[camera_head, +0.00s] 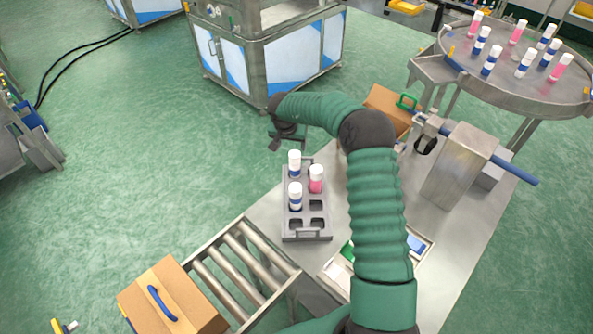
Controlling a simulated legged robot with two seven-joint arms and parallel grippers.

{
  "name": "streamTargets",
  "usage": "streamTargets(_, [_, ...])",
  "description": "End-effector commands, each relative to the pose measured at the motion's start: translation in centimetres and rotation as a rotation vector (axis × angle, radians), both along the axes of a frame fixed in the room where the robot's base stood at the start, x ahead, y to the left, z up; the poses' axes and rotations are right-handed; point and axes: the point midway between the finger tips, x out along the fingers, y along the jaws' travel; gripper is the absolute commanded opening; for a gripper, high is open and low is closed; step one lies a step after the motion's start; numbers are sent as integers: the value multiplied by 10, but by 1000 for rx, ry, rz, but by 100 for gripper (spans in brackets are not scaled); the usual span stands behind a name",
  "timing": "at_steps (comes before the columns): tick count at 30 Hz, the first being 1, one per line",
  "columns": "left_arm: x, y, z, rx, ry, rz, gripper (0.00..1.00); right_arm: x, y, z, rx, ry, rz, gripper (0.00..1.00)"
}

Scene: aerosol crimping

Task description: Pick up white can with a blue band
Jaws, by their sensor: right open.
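A white can with a blue band (294,164) stands upright in the far left slot of a grey tray (307,235). A second white can with a blue band (295,197) stands nearer in the same tray. A pink can with a white cap (316,179) stands in the right column. My right gripper (286,143) is open, just beyond and above the far blue-banded can, apart from the cans as far as I can tell. Its fingers are small and partly hidden by my wrist. My left gripper is not in view.
More pink and blue-banded cans stand on a round metal table (460,68) at the upper right. A metal machine (462,165) with a blue bar stands right of my arm. A roller conveyor (245,262) and cardboard box (172,300) lie lower left. My arm hides part of the worktable.

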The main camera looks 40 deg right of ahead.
Motion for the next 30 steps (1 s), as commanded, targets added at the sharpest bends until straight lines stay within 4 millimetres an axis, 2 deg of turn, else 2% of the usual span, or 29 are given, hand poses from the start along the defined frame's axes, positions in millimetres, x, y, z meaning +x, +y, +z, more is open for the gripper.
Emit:
streamTargets(3, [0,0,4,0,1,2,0,9,-9,-31,1,4,1,66])
streamTargets(6, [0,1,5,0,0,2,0,15,-19,-53,3,3,1,66])
streamTargets(13, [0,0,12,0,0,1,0,19,-34,-80,5,5,1,66])
streamTargets(16, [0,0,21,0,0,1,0,20,-41,-97,4,5,1,66])
streamTargets(18, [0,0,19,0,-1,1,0,24,-42,-108,4,3,1,66])
streamTargets(21, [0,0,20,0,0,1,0,26,-44,-115,1,2,2,66])
streamTargets(27, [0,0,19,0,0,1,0,27,-41,-114,-1,2,2,66])
streamTargets(30, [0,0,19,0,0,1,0,26,-43,-115,0,1,3,53])
